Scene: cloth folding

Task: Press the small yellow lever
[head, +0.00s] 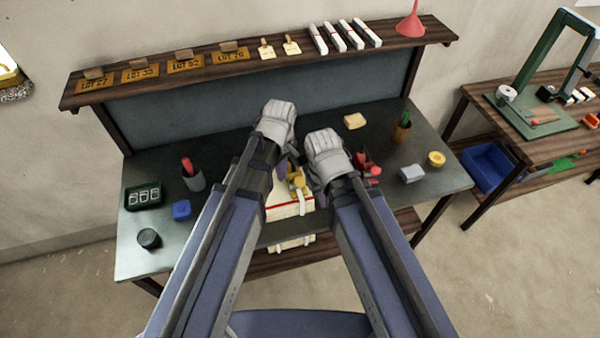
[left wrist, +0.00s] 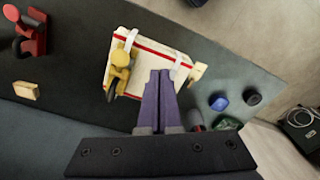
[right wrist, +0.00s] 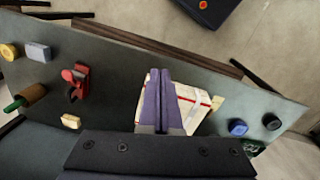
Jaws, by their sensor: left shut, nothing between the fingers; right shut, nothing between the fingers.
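The small yellow lever (head: 297,178) belongs to a yellow device on the pale folded cloth (head: 288,211) with a red stripe. In the left wrist view the yellow lever (left wrist: 121,60), with a round yellow knob, stands on the cloth (left wrist: 175,52), left of my left gripper (left wrist: 161,72). That gripper's purple fingers are shut and empty, over the cloth. My right gripper (right wrist: 158,72) is also shut and empty, at the cloth's left edge in the right wrist view. The lever is not visible there, probably behind the fingers. Whether either gripper touches anything is unclear.
A red device (head: 367,164) stands right of the cloth. A cup with a red-handled tool (head: 194,178), a blue block (head: 181,210) and a black cylinder (head: 148,239) stand left. A yellow block (head: 355,121) lies behind. A shelf (head: 250,62) runs along the back.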

